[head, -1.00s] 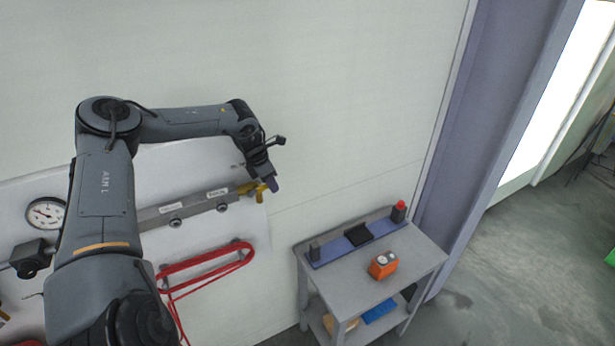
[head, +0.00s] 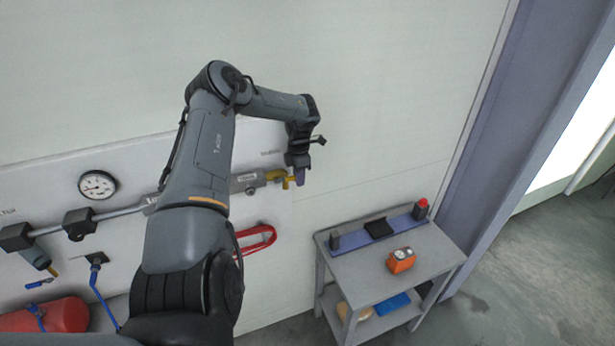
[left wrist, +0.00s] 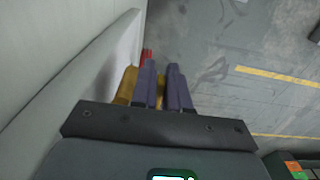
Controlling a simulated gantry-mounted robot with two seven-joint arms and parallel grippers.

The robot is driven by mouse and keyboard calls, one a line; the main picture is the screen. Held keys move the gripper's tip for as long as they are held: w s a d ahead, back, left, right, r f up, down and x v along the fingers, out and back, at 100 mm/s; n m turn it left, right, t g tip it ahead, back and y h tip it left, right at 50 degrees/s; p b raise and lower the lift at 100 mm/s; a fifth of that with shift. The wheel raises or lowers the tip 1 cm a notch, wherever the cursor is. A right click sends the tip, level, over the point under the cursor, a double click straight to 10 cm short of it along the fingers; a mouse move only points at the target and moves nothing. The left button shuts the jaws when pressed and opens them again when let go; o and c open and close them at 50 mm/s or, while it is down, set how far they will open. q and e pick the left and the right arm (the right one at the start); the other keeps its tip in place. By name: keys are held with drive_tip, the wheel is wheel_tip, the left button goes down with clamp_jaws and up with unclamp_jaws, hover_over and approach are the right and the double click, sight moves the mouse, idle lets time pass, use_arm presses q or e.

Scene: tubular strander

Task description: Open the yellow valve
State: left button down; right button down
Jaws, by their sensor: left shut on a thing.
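The yellow valve (head: 277,175) sits at the right end of the grey pipe on the white wall panel. My left gripper (head: 299,178), with purple fingers, is at the valve's right end and shut on its yellow handle. In the left wrist view, a yellow part of the valve (left wrist: 160,91) shows between the two fingers (left wrist: 160,85), and another yellow part stands just left of them. The fingers hide part of the handle. My right gripper is not in view.
A red hose or handle loop (head: 258,240) is on the panel below the valve. A grey cart (head: 350,285) with an orange device (head: 400,260) stands to the lower right. A gauge (head: 98,185) and a red cylinder (head: 45,316) are at the left. The wall above is clear.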

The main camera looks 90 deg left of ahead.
use_arm(q)
drive_tip(key=shift+f, duration=0.2)
drive_tip(key=c, duration=1.2)
unclamp_jaws()
drive_tip(key=shift+r, duration=0.1)
drive_tip(key=shift+r, duration=0.15)
drive_tip(key=shift+r, duration=0.25)
wheel_tip(320, 180, up, 10)
drive_tip(key=b, duration=0.2)
drive_tip(key=shift+f+b, duration=0.1)
drive_tip(key=shift+b, duration=0.2)
